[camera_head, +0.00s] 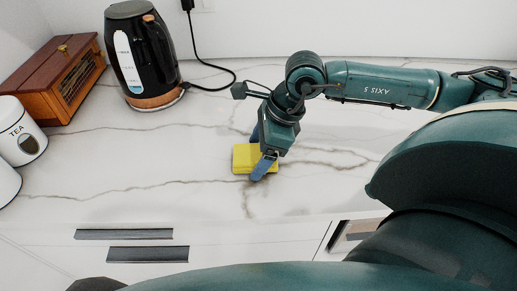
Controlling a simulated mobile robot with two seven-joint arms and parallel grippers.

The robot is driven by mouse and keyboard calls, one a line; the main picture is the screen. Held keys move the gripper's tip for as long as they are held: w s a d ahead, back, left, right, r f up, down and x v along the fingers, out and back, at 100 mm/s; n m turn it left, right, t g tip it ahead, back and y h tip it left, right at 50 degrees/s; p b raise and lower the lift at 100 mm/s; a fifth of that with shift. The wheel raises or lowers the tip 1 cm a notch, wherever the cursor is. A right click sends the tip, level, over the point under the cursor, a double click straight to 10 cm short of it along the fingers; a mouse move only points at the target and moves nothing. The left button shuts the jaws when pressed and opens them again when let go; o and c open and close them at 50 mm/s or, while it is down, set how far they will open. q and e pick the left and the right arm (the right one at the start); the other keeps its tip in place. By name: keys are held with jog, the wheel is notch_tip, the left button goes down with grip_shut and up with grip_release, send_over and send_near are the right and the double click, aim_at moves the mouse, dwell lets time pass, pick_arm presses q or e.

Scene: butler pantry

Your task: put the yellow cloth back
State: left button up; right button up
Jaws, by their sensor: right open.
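A folded yellow cloth (242,158) lies on the white marble-look counter (330,190), a little back from its front edge. My right gripper (260,155) points down at the cloth. Its blue fingers are apart, one at the near side and one at the far side of the cloth. The gripper hides the cloth's right part, and I cannot tell whether the fingers touch it. My left gripper is not in view.
A black kettle (141,55) stands at the back left, its cord running to the wall. A wooden box (55,80) and a white tea canister (20,132) stand at the left. Drawers with dark handles (124,234) are below the counter. The counter left of the cloth is clear.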

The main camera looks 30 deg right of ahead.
jog(key=v, duration=1.2)
jog(key=shift+s+a, duration=0.1)
dwell(0.4)
